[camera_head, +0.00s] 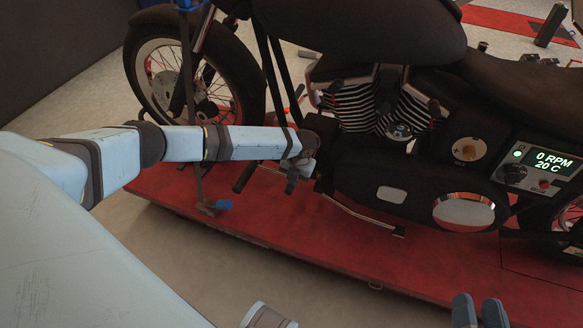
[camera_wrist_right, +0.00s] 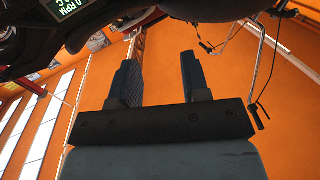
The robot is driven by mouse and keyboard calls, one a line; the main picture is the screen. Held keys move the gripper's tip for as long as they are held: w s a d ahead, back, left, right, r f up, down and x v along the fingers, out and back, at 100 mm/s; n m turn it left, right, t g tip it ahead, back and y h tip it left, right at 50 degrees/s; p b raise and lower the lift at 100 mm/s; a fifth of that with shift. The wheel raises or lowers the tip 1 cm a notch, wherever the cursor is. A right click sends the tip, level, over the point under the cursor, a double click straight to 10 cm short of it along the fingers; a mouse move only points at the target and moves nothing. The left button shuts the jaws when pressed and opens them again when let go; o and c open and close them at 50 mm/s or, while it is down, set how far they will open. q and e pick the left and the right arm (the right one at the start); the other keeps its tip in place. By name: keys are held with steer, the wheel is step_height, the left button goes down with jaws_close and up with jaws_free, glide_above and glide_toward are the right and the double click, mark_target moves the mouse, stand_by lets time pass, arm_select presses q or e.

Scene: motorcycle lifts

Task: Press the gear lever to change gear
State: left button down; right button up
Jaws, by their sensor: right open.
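The motorcycle (camera_head: 375,25) stands on a red lift platform (camera_head: 270,225). My left arm reaches across to the lower front of its engine. My left gripper (camera_head: 297,178) is at the left end of the dark lower engine case, small and dark against it; its finger opening is not clear. A short black peg (camera_head: 244,178) sticks out just left of it, and a thin metal rod (camera_head: 360,216) runs low to its right. I cannot tell for sure which part is the gear lever. My right gripper (camera_head: 479,312) is open and empty at the bottom right; its two fingers show apart in the right wrist view (camera_wrist_right: 158,80).
A display panel (camera_head: 546,168) on the bike reads 0 RPM, 20 C. The platform between the grippers is mostly clear.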

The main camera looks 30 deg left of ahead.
arm_select(q)
steer(key=shift+s+f, duration=0.15)
steer(key=shift+f, duration=0.1)
arm_select(e)
steer(key=shift+f, duration=0.2)
steer(key=shift+r, duration=0.1)
arm_select(q)
steer(key=shift+r+p, duration=0.25)
steer(key=shift+p, duration=0.1)
steer(key=r+p, duration=0.1)
steer(key=p, duration=0.1)
steer(key=r+p, duration=0.3)
steer(key=p, duration=0.1)
steer(key=shift+d+r, duration=0.3)
steer(key=shift+r, duration=0.1)
step_height(320, 180, up, 9)
steer(key=d+p, duration=0.1)
steer(key=shift+w+p, duration=0.3)
steer(key=shift+p, duration=0.05)
arm_select(e)
steer(key=s+d+f+g+h, duration=0.1)
steer(key=d+f+g+h, duration=0.2)
steer(key=f, duration=0.4)
steer(key=shift+s+f+g+h, duration=0.2)
steer(key=shift+g+h, duration=0.2)
steer(key=shift+g, duration=0.4)
